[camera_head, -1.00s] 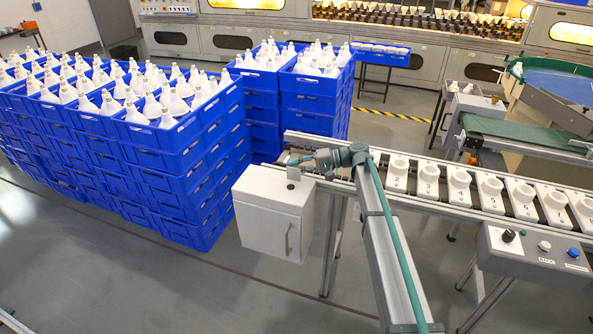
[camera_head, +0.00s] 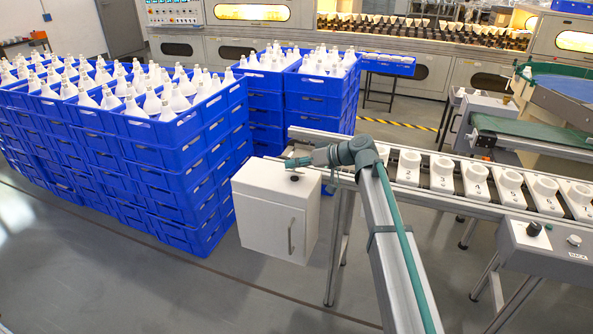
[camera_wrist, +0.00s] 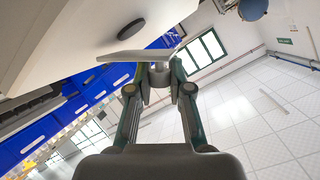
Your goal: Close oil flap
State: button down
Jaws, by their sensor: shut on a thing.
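The white cabinet (camera_head: 265,218) stands below my gripper, with a dark round disc (camera_head: 295,178) on its top. In the wrist view the same disc (camera_wrist: 130,28) lies on the pale cabinet surface. The oil flap (camera_wrist: 122,57) shows there as a thin pale plate, apart from the disc and reaching to my fingertips. My gripper (camera_wrist: 159,72) is shut on the flap at one end. In the head view my gripper (camera_head: 297,162) is just above the cabinet top, and the flap is hard to make out there.
Stacked blue crates (camera_head: 175,155) with white bulbs stand left of the cabinet. A conveyor (camera_head: 455,200) with numbered white holders runs to the right, beside my arm. A control box (camera_head: 548,245) is at the lower right. Open floor lies in front of the cabinet.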

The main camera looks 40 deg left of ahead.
jog(key=s+f+n+t+b, duration=0.1)
jog(key=b, duration=0.2)
jog(key=f+n+t+y+b, duration=0.1)
jog(key=n+b, duration=0.1)
jog(key=b, duration=0.1)
jog(key=shift+s+d, duration=0.35)
jog(key=shift+s, duration=0.05)
jog(key=shift+s+n+t+b, duration=0.1)
jog(key=shift+n+t+b, duration=0.5)
jog(key=shift+b, duration=0.4)
jog(key=c, duration=1.1)
grip_release()
jog(key=shift+o, duration=0.2)
jog(key=v, duration=1.2)
jog(key=shift+f, duration=0.25)
jog(key=shift+d, duration=0.1)
